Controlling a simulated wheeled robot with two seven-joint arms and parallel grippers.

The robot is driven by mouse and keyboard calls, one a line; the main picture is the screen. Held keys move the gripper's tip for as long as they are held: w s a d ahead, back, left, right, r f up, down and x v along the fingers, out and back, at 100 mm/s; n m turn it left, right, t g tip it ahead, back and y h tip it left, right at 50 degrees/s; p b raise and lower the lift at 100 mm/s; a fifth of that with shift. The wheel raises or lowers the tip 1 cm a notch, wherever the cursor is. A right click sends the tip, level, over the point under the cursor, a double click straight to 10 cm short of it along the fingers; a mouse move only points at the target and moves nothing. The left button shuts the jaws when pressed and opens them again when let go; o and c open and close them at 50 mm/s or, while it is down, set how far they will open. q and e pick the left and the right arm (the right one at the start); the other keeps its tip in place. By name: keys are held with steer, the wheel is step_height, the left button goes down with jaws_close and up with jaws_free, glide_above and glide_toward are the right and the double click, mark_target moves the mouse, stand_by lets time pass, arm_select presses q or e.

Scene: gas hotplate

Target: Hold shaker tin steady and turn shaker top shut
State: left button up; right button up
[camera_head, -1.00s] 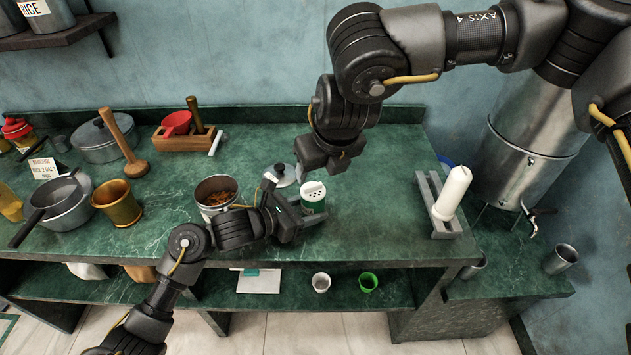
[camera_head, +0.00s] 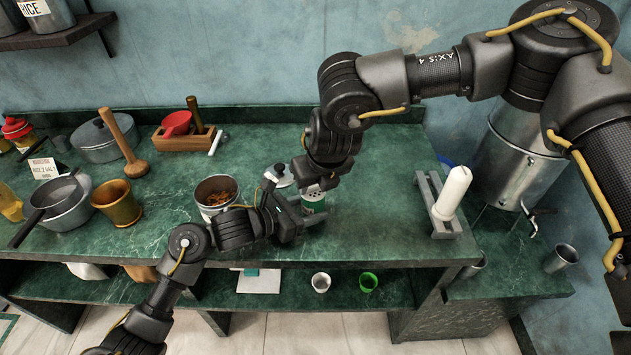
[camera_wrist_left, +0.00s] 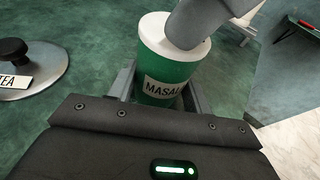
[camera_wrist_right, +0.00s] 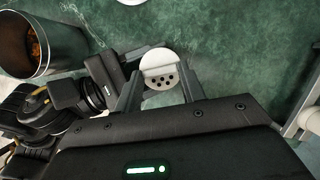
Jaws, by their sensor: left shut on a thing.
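The green shaker tin (camera_head: 314,207) with a "MASALA" label stands upright on the green counter; it also shows in the left wrist view (camera_wrist_left: 168,72). Its white shaker top (camera_wrist_right: 160,62) has several holes on one side and sits on the tin. My left gripper (camera_head: 303,214) is shut around the tin's body from the left. My right gripper (camera_wrist_right: 160,92) is above the top, pointing down, its fingers spread on either side of it. In the left wrist view a grey right finger covers part of the top. Whether the right fingers touch the top cannot be told.
A steel canister (camera_head: 214,198) with orange contents stands left of the tin, with a round lid (camera_head: 282,176) just behind. A grey rack with a white cylinder (camera_head: 452,192) is to the right. The counter between tin and rack is clear.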

steer(key=c, duration=0.4)
steer(key=m, duration=0.2)
steer(key=m+h, duration=0.1)
steer(key=m, duration=0.1)
steer(key=m+h, duration=0.1)
steer(key=m, duration=0.1)
steer(key=shift+a, duration=0.35)
steer(key=m+h, duration=0.1)
steer(key=m, duration=0.1)
steer(key=m+h, duration=0.1)
steer(key=m, duration=0.1)
steer(key=shift+a+m, duration=0.2)
steer(key=shift+m, duration=0.2)
steer(key=shift+w+a+m+g+h, duration=0.1)
steer(key=shift+m+g+h, duration=0.3)
steer(key=shift+m, duration=1.1)
